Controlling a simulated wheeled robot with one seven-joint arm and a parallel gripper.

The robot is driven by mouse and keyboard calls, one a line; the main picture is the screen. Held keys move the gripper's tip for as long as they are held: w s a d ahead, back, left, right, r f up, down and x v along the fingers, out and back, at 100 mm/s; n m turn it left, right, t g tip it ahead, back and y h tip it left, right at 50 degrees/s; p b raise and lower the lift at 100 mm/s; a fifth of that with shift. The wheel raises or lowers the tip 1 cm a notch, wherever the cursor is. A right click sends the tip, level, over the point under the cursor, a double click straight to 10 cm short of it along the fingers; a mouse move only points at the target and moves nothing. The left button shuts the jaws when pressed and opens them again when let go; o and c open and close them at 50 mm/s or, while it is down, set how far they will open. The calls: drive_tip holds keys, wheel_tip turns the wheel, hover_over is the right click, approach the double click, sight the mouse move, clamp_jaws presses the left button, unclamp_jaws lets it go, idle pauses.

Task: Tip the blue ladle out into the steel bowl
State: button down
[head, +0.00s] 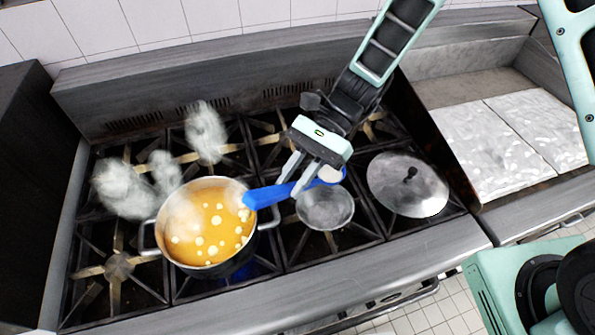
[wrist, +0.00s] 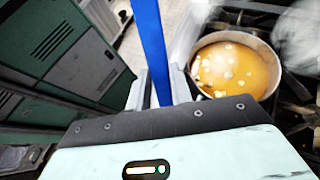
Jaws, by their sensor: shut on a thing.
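The blue ladle (head: 262,196) is gripped by my gripper (head: 293,180), whose fingers are shut on its handle. In the head view, one end of the ladle reaches left toward the pot's right rim. The right end shows a blue curved edge with something pale in it, above the far edge of the steel bowl (head: 325,212). The steel bowl sits on the stove, partly covered by the ladle and gripper. In the wrist view the blue handle (wrist: 152,45) runs up between the fingers and out of frame; the ladle's cup does not show there.
A pot (head: 205,266) of orange soup with pale pieces stands left of the steel bowl, over a blue flame. Steam puffs (head: 122,188) drift at its left and behind. A round lid (head: 425,190) lies to the right. A counter with pale slabs (head: 500,150) lies beyond.

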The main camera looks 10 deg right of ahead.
drive_tip(key=shift+f+b, duration=0.65)
drive_tip(key=shift+f, duration=1.35)
drive_tip(key=s+d+f+n+t+y+b, duration=0.3)
drive_tip(key=s+d+f+n+y+b, duration=0.1)
drive_tip(key=b, duration=1.8)
drive_tip(key=shift+s+d+f+n+t+y, duration=0.35)
drive_tip(key=shift+s+d+n+y, duration=0.15)
drive_tip(key=shift+s+d+n, duration=0.65)
drive_tip(key=b, duration=0.3)
drive_tip(key=shift+f+n, duration=0.15)
drive_tip(key=shift+n, duration=0.1)
drive_tip(key=b, duration=0.5)
drive_tip(key=shift+s+d+f, duration=0.1)
drive_tip(key=shift+s+f, duration=0.2)
drive_tip(key=shift+f, duration=0.05)
drive_tip(key=b, duration=0.1)
drive_tip(key=f+n+y+b, duration=0.1)
drive_tip(key=b, duration=0.2)
drive_tip(key=shift+s+d+f+n, duration=0.25)
drive_tip(key=shift+s+f+n, duration=0.05)
drive_tip(key=shift+f+n, duration=0.1)
drive_tip(key=b, duration=0.3)
drive_tip(key=shift+s+d+f+n+y, duration=0.15)
drive_tip(key=shift+f+n+y, duration=0.15)
drive_tip(key=shift+f+y, duration=0.1)
